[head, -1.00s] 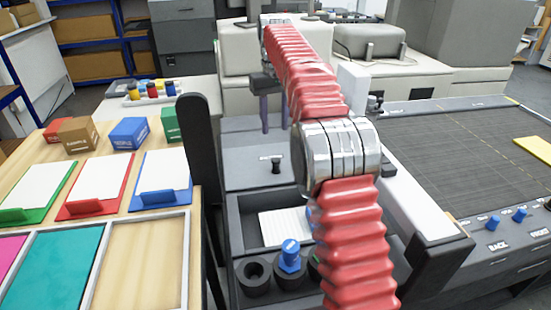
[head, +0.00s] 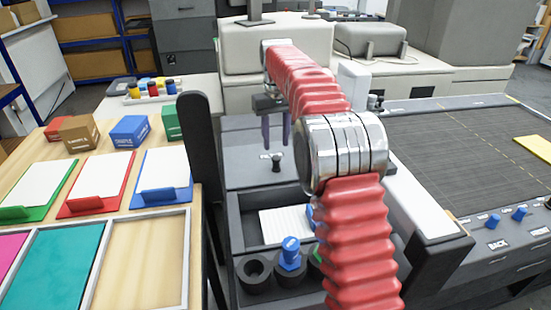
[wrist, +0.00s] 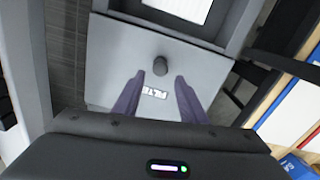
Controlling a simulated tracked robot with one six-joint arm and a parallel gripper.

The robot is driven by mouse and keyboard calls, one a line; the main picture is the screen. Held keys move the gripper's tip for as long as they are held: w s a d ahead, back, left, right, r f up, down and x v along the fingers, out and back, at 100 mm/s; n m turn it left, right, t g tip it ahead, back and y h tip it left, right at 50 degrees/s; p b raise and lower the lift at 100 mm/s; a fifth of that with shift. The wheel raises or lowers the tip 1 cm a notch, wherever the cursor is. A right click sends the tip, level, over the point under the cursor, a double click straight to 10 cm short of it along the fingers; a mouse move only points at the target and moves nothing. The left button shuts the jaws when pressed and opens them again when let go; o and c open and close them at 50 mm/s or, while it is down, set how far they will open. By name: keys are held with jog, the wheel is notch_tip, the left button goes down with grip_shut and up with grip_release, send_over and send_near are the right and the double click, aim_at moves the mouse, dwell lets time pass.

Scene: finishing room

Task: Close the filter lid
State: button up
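The filter lid (head: 240,158) is a flat grey panel with a short black knob (head: 277,163) and a FILTER label. In the head view it lies just behind an open dark compartment holding a white ribbed filter (head: 283,227). My gripper (head: 276,145) is over the lid, fingers pointing down, just behind the knob. In the wrist view the two purple fingers of my gripper (wrist: 159,78) are apart and empty, one to each side of the knob (wrist: 160,66) as seen there. I cannot tell whether they touch the lid (wrist: 110,75).
Blue-topped knobs or plugs (head: 290,253) stand in dark round holders in front of the compartment. A dark upright post (head: 200,150) rises left of it. A conveyor bed (head: 450,150) lies right. A wooden table (head: 140,240) with trays and small boxes is at left.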

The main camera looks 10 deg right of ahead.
aim_at(276, 157)
notch_tip(276, 157, down, 7)
jog(key=shift+f, duration=0.2)
jog(key=shift+c, duration=0.4)
grip_shut()
dwell(0.3)
